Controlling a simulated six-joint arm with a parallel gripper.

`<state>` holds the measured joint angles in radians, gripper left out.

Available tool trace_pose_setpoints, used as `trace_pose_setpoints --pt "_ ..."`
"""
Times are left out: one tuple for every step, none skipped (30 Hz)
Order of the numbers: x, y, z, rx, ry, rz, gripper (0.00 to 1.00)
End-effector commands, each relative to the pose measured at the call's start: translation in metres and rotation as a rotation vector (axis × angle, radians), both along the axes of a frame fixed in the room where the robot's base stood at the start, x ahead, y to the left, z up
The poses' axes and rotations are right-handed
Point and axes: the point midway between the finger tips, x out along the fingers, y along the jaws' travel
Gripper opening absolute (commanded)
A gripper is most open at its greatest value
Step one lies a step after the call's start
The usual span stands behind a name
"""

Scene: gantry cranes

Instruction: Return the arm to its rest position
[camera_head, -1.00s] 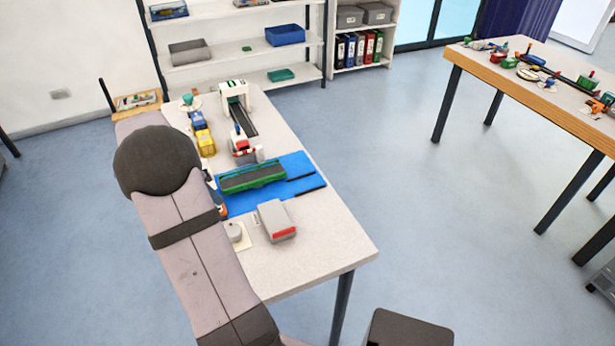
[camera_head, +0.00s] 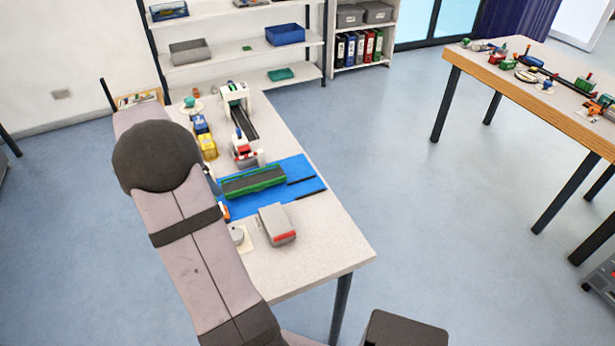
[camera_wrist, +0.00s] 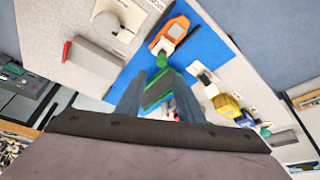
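My arm (camera_head: 190,240) crosses the left of the head view, its dark rounded joint (camera_head: 156,156) over the table's left side. It hides my gripper there. In the wrist view, my gripper (camera_wrist: 158,100) has two grey fingers standing apart. No object shows clearly held between them. Beyond the fingers lies a green-edged block with a dark top (camera_wrist: 158,88) on a blue mat (camera_wrist: 203,48). The same green-edged block (camera_head: 254,182) and blue mat (camera_head: 308,187) show in the head view. An orange vehicle (camera_wrist: 172,32) also sits on the mat.
A grey box with a red end (camera_head: 277,224) and a round grey knob (camera_head: 240,238) stand on the near table. A red-and-white model (camera_head: 243,150), yellow vehicle (camera_head: 207,147) and white gantry (camera_head: 234,95) stand farther back. A second table (camera_head: 520,75) is at right, with open floor between.

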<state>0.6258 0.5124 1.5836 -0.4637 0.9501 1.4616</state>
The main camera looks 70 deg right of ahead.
Motion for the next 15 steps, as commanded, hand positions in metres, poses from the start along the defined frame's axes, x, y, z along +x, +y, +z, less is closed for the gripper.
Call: trace_pose_setpoints --pt "0.0002 -0.0001 0.0081 0.000 -0.001 -0.001 0.34" --pt "0.0002 -0.0001 0.0104 0.000 -0.001 -0.001 0.34" --pt "0.0003 -0.0001 0.0130 0.000 -0.001 -0.001 0.34" --pt "0.0003 0.0000 0.0147 0.000 -0.001 -0.001 0.34" --pt "0.0003 -0.0001 0.0160 0.000 -0.001 -0.001 0.34" --pt "0.0003 -0.0001 0.0172 0.000 -0.001 -0.001 0.34" --pt "0.0003 -0.0001 0.0177 0.000 -0.001 -0.001 0.34" --pt "0.0002 0.0000 0.0179 0.000 -0.001 -0.001 0.34" --pt "0.0002 0.0000 0.0179 0.000 -0.001 -0.001 0.34" --pt "0.0002 0.0000 0.0178 0.000 -0.001 -0.001 0.34" --pt "0.0002 0.0000 0.0176 0.000 -0.001 0.000 0.34" --pt "0.0002 0.0000 0.0173 0.000 -0.001 -0.001 0.34" --pt "0.0002 0.0000 0.0173 0.000 -0.001 0.000 0.34" --pt "0.0002 0.0000 0.0173 0.000 0.000 0.000 0.34" --pt "0.0002 0.0000 0.0173 0.000 0.000 0.000 0.34"
